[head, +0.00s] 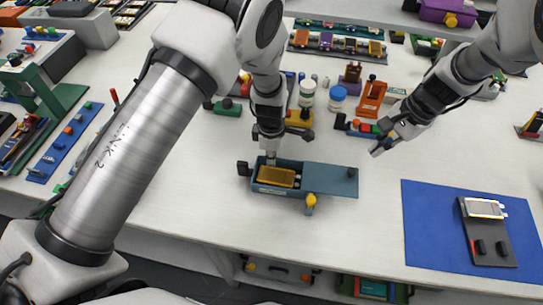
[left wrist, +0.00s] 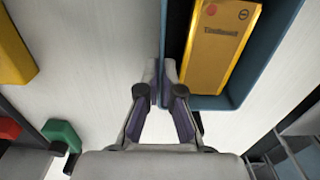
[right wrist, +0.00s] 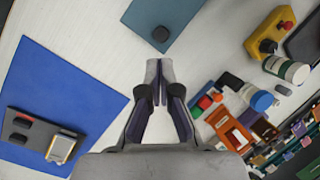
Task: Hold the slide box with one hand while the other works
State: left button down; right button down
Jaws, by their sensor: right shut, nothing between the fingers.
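The blue-grey slide box (head: 262,188) stands on the white table with its lid (head: 332,180) slid out to the right. A gold pouch cell (head: 277,176) lies in the open part; it also shows in the left wrist view (left wrist: 222,45). My left gripper (head: 270,158) is at the box's back wall. In the left wrist view its fingertips (left wrist: 161,75) are on either side of the box wall (left wrist: 162,40), closed on it. My right gripper (head: 377,151) is shut and empty above the table, behind and right of the lid.
A blue mat (head: 425,225) lies at the right, bearing a dark plate (head: 475,232) with a silver pouch cell (head: 485,208). Behind the box stand a white jar (head: 307,90), a blue-capped jar (head: 338,93) and an orange holder (head: 371,98). Table between lid and mat is clear.

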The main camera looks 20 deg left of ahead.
jog(key=f+n, duration=0.3)
jog(key=n, duration=0.6)
jog(key=f+n+h, duration=0.1)
jog(key=f+n, duration=0.2)
jog(key=n, duration=0.6)
jog(key=f+n, duration=0.3)
jog(key=n, duration=0.6)
jog(key=shift+s+t, duration=0.2)
jog(key=shift+t, duration=0.1)
jog(key=v, duration=0.6)
dwell(0.4)
